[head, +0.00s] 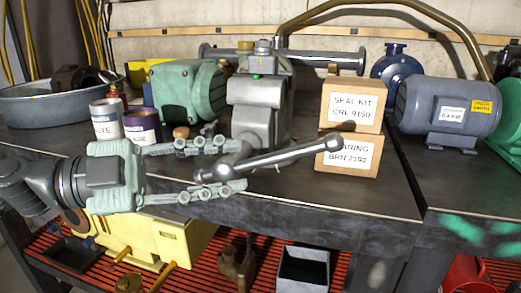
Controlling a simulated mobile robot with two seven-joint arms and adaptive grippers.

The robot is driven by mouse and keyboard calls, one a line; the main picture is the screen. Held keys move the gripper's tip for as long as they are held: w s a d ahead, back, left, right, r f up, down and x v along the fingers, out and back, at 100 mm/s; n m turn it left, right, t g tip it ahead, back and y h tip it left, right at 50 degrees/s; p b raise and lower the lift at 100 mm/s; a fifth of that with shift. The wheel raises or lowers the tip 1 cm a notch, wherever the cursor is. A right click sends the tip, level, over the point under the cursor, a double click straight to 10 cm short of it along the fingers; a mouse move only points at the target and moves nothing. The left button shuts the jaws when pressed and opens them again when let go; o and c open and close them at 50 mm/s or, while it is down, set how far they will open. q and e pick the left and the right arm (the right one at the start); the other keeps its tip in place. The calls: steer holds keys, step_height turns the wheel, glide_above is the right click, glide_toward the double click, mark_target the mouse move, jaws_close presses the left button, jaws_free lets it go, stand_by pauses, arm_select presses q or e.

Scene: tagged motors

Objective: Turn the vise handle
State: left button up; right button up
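The grey vise (260,105) stands on the dark workbench. Its long bar handle (285,158) slants across its front, rising from a ball end at lower left to a round knob at right, beside the boxes. My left gripper (238,166) reaches in from the left with its fingers spread apart, one above and one below the handle's left end. The handle's left part lies between the fingers in the picture; I cannot tell whether they touch it. The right gripper is not in view.
Two labelled boxes, the seal kit (352,104) and the bearing box (348,155), are stacked close to the handle's knob. Cans (142,126) and a green motor (188,92) stand behind my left gripper. A blue-grey motor (447,105) is at right. The front bench top is clear.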

mark_target(251, 163)
arm_select(q)
steer(key=p+x, duration=0.1)
steer(key=x, duration=0.4)
steer(key=shift+w+d, duration=0.1)
steer(key=shift+d, duration=0.05)
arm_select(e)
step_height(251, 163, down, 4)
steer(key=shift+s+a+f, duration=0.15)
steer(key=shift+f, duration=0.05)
arm_select(q)
jaws_close()
